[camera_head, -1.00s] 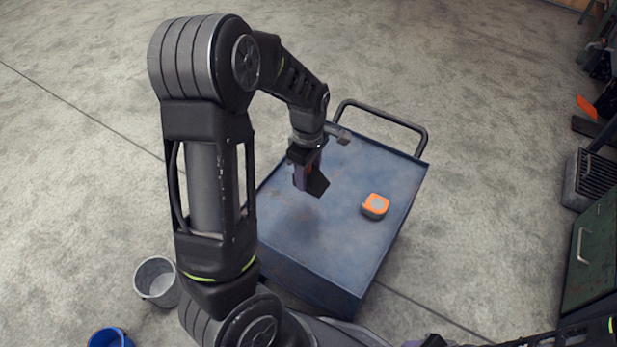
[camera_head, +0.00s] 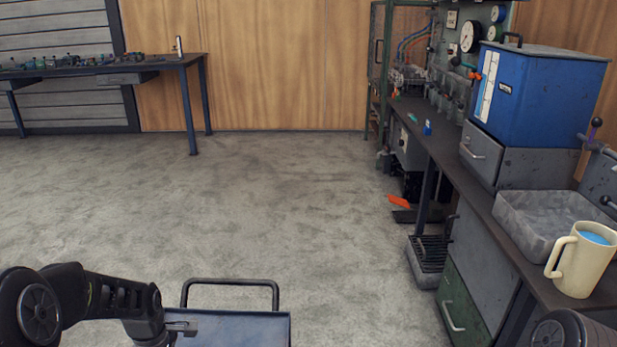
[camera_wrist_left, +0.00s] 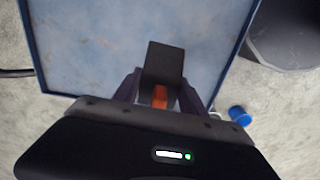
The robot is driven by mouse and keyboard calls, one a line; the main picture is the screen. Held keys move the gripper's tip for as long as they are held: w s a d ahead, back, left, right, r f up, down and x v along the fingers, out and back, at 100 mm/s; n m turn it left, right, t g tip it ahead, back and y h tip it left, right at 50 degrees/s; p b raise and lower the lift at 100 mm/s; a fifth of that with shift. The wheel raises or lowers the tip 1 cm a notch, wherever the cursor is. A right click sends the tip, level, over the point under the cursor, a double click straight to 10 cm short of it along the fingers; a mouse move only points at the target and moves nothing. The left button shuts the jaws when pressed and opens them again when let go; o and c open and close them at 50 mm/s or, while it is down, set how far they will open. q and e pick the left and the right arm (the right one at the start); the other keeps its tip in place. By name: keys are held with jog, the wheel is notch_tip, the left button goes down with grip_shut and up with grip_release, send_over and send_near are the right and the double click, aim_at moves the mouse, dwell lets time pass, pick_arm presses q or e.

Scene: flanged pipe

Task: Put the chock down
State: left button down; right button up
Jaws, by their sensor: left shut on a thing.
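In the left wrist view my left gripper (camera_wrist_left: 160,88) is shut on the dark chock (camera_wrist_left: 166,60), which sticks out beyond the fingertips over the blue cart top (camera_wrist_left: 90,50). An orange patch shows between the fingers; I cannot tell what it belongs to. Whether the chock touches the cart top is unclear. In the head view only the far end of the cart top (camera_head: 235,328) shows, at the bottom edge. My right gripper is out of view.
The cart has a dark handle (camera_head: 230,283) at its far end. A workbench on the right carries a grey tray (camera_head: 550,222), a cream mug (camera_head: 583,262) and a blue box (camera_head: 540,95). A blue bucket (camera_wrist_left: 240,115) stands beside the cart. The middle floor is clear.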

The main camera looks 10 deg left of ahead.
pick_arm(q)
jog(key=shift+s+r+m, duration=0.15)
jog(key=shift+s+m, duration=0.25)
jog(key=shift+m, duration=0.5)
jog(key=shift+r+m, duration=0.35)
jog(key=shift+m, duration=0.35)
jog(key=w+r+m, duration=0.1)
jog(key=m, duration=0.1)
jog(key=w+d+r+m, duration=0.1)
jog(key=r+m, duration=0.1)
jog(key=w+r+m, duration=0.1)
jog(key=m, duration=0.1)
jog(key=shift+d+r, duration=0.15)
jog(key=shift+r, duration=0.2)
jog(key=w+d+r+m, duration=0.5)
jog(key=d+r, duration=0.1)
jog(key=d, duration=0.2)
jog(key=w+d+r+m, duration=0.4)
jog(key=d+r+m, duration=0.1)
jog(key=d+r, duration=0.25)
notch_tip(320, 180, up, 14)
jog(key=s+p, duration=0.2)
jog(key=p, duration=2.2)
jog(key=shift+a, duration=0.2)
